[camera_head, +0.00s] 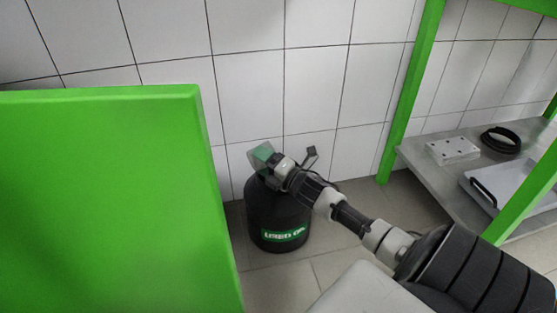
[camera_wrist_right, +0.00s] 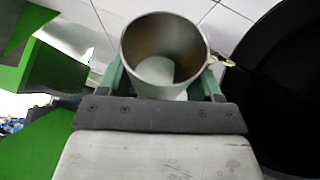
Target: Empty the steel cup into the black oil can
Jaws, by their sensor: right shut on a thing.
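The black oil can (camera_head: 277,213), with a green label, stands on the tiled floor against the wall in the head view. My right gripper (camera_head: 266,158) is at the can's top, and its arm hides part of the can's opening. In the right wrist view the gripper (camera_wrist_right: 166,88) is shut around the steel cup (camera_wrist_right: 165,55). The cup's mouth faces the camera and I see its inside, with a pale patch at the bottom; whether that is liquid I cannot tell. The dark can (camera_wrist_right: 285,85) fills the right of this view. My left gripper is not in view.
A large green panel (camera_head: 100,200) stands close on the left. A green-framed shelf (camera_head: 445,165) on the right holds a white block (camera_head: 452,150), a black ring (camera_head: 501,140) and a white tray (camera_head: 510,189). Some tiled floor (camera_head: 345,235) is free right of the can.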

